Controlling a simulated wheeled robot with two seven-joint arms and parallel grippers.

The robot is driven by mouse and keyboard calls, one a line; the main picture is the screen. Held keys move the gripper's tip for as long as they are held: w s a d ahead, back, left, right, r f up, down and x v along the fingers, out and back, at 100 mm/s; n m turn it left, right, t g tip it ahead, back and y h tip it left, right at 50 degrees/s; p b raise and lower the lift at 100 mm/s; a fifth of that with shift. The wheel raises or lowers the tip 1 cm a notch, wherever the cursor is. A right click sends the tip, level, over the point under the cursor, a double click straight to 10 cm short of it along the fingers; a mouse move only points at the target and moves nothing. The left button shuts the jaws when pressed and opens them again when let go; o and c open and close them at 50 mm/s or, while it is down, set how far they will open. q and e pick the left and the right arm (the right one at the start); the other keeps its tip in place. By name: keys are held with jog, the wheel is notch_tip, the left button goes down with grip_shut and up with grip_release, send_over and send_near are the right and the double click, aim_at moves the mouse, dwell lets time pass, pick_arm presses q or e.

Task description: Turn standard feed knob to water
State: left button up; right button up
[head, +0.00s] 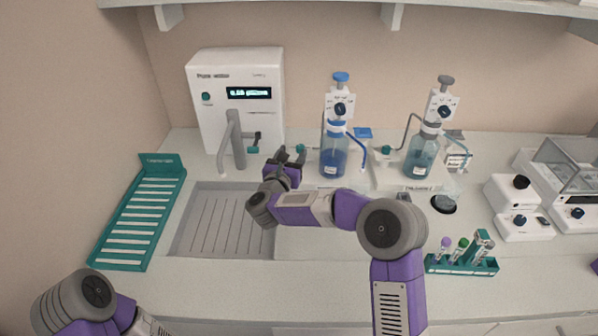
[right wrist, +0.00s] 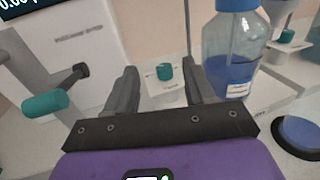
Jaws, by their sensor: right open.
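A teal knob (right wrist: 163,71) on a small white labelled block shows between my right gripper's fingers in the right wrist view, beyond the tips and apart from them. The label is too small to read. In the head view a teal knob (head: 301,148) shows beside the fingers, left of a bottle with blue liquid (head: 333,160). That bottle also shows in the right wrist view (right wrist: 229,55). My right gripper (head: 291,155) is open and empty, pointing toward the back wall. My left gripper is out of view; only part of that arm shows at lower left.
A white water unit (head: 240,85) with a lit display and a tap (head: 238,140) stands left of my right gripper. A sink (head: 222,225) and a teal rack (head: 140,215) lie in front. A second bottle (head: 421,155) and a tube rack (head: 461,264) are to the right.

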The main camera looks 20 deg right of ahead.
aim_at(299, 151)
notch_tip(299, 151, down, 4)
jog(key=b, duration=0.2)
jog(key=shift+f+b, duration=0.1)
jog(key=shift+b, duration=0.25)
jog(key=shift+w+d, duration=0.1)
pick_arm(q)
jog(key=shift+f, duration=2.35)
pick_arm(e)
jog(key=shift+x, duration=3.65)
grip_shut()
pick_arm(q)
jog(key=shift+b, duration=0.3)
